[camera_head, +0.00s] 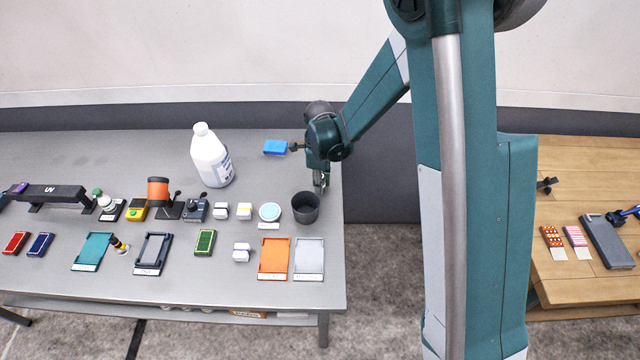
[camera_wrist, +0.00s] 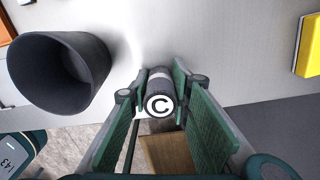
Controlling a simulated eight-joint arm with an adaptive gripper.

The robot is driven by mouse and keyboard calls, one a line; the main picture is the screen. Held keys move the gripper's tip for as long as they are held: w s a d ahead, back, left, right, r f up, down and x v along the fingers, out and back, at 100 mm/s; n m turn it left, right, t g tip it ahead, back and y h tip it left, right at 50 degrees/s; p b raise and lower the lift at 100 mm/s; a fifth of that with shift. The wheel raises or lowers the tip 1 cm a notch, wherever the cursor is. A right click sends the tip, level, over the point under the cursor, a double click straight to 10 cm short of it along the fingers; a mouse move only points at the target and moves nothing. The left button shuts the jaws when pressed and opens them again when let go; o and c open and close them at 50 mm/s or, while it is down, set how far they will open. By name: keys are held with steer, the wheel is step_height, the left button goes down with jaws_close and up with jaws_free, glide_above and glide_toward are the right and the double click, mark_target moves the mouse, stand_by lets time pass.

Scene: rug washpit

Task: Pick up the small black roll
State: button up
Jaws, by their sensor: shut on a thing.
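The small black roll (camera_wrist: 159,97) shows in the wrist view, with a pale band and a white end marked with a black C. My gripper (camera_wrist: 160,103) is shut on it, with one green finger pad on each side. In the head view my gripper (camera_head: 320,184) points down at the right end of the grey table, just behind the dark cup. The roll is too small and covered to make out there. I cannot tell whether it touches the table.
The dark cup (camera_head: 306,208) stands close to my gripper; it also shows in the wrist view (camera_wrist: 22,75). Orange (camera_head: 273,258) and grey (camera_head: 309,258) trays lie in front. The table's right edge is near.

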steer(key=shift+r, duration=0.1)
steer(key=shift+r+p, duration=0.3)
steer(key=shift+r, duration=4.6)
